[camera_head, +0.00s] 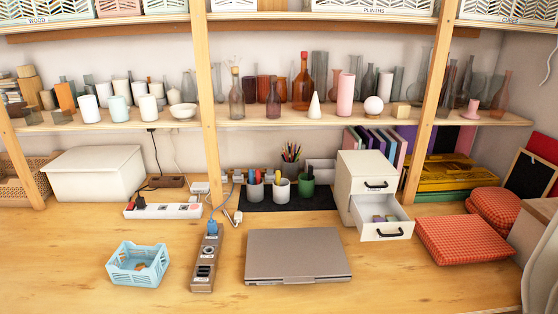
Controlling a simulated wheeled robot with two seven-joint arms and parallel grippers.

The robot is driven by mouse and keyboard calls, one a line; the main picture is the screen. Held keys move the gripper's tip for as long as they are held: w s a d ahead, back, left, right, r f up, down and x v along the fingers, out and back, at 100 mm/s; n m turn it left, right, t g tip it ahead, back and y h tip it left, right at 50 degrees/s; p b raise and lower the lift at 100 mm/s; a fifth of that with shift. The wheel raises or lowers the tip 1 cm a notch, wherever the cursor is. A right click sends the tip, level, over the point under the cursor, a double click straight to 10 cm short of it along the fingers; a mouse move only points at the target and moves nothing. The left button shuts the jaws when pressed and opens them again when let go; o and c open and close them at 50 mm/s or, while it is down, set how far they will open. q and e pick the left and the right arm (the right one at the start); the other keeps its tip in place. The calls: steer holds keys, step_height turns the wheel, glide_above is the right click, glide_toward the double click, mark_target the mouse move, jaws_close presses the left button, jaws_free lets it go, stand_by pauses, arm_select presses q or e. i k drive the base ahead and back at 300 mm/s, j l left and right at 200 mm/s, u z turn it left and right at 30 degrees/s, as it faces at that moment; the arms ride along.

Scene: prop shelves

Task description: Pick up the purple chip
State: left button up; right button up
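Neither of my grippers is in the head view. No purple chip can be made out for certain. A small purplish item (391,218) lies in the open lower drawer (388,231) of the white cabinet, beside a yellowish item (378,218). They are too small to identify. A light blue openwork basket (122,275) stands at the front left of the table. It holds a few small orange-brown pieces, partly hidden by its walls.
A closed grey laptop (298,256) lies at the front middle, with a brown power strip (206,262) to its left. Pen cups (281,190) stand on a black mat behind. Red checked cushions (464,240) lie at right. Shelves hold several vases.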

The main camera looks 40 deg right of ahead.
mark_target(375, 218)
steer(key=z, duration=1.95)
